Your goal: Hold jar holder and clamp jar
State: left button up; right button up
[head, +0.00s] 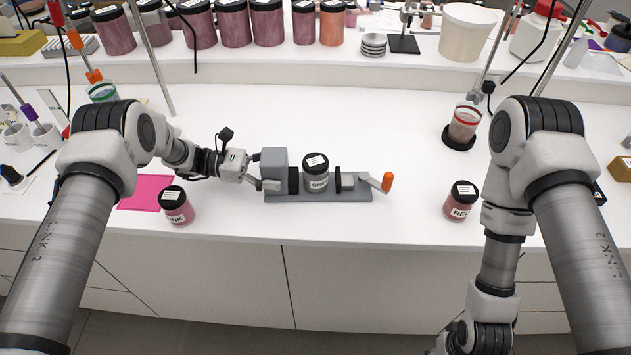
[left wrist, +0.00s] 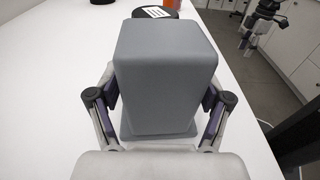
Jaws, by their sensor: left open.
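The grey jar holder (head: 330,196) lies on the white bench, with a fixed block (head: 274,166) at its left end and a clamp with an orange-tipped lever (head: 387,181) at its right. A black-lidded jar with a label starting "GRE" (head: 316,175) stands upright on it between the dark pads; the right pad looks slightly apart from it. My left gripper (head: 270,186) is open at the block. In the left wrist view its fingers stand on either side of the block (left wrist: 165,75); I cannot tell whether they touch it.
A pink-labelled jar (head: 176,206) stands left beside a pink mat (head: 146,192). A red-labelled jar (head: 461,201) stands right, near the front edge. A stirrer-and-cup stand (head: 462,125) is behind it. Large jars line the back shelf. Bench behind the holder is clear.

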pick_arm(q)
jog(key=shift+c, duration=0.3)
jog(key=c, duration=1.2)
jog(key=shift+o, duration=0.2)
jog(key=shift+s+f+b, duration=0.2)
jog(key=shift+f+b, duration=0.2)
jog(key=shift+b, duration=0.15)
